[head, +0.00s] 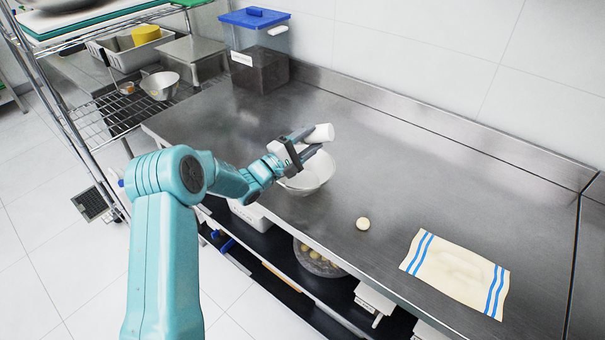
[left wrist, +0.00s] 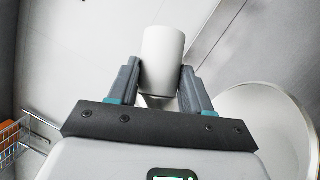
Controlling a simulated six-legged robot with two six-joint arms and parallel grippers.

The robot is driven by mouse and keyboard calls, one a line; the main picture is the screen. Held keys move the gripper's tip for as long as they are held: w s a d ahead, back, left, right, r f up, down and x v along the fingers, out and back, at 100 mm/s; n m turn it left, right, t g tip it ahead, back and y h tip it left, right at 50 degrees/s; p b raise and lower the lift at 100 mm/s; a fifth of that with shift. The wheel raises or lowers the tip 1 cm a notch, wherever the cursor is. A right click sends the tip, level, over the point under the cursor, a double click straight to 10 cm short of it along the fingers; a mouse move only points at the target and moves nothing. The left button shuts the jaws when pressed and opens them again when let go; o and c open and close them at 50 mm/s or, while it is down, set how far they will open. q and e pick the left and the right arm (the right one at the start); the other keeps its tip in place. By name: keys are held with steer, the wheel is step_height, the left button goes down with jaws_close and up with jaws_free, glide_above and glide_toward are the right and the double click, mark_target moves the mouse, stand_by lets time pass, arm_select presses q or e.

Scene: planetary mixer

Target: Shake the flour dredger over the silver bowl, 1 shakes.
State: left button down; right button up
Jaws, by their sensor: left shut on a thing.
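My left gripper (head: 306,139) is shut on a white cylinder, the flour dredger (head: 321,133), and holds it tilted onto its side above the bowl. In the left wrist view the dredger (left wrist: 162,58) sits between both fingers of the left gripper (left wrist: 161,82). The silver bowl (head: 318,174) stands on the steel counter below the gripper, partly hidden by it. In the left wrist view the bowl's rim (left wrist: 262,86) shows at the right. I cannot see whether flour is falling. My right gripper is in neither view.
The steel counter (head: 420,170) is mostly clear. A blue-lidded bin (head: 258,55) stands at the back left. A wire rack (head: 100,120) with trays and a small bowl stands at the left.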

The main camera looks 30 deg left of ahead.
arm_select(q)
steer(key=shift+r, duration=0.1)
steer(key=shift+s+f+b, duration=0.1)
steer(key=shift+f+b, duration=2.15)
steer(key=shift+f, duration=0.3)
steer(key=m+g+p, duration=0.1)
steer(key=m+g, duration=0.1)
steer(key=m, duration=0.1)
steer(key=f+m+g+y+p, duration=0.1)
steer(key=m+g+p, duration=0.1)
steer(key=m, duration=0.2)
steer(key=shift+f, duration=0.1)
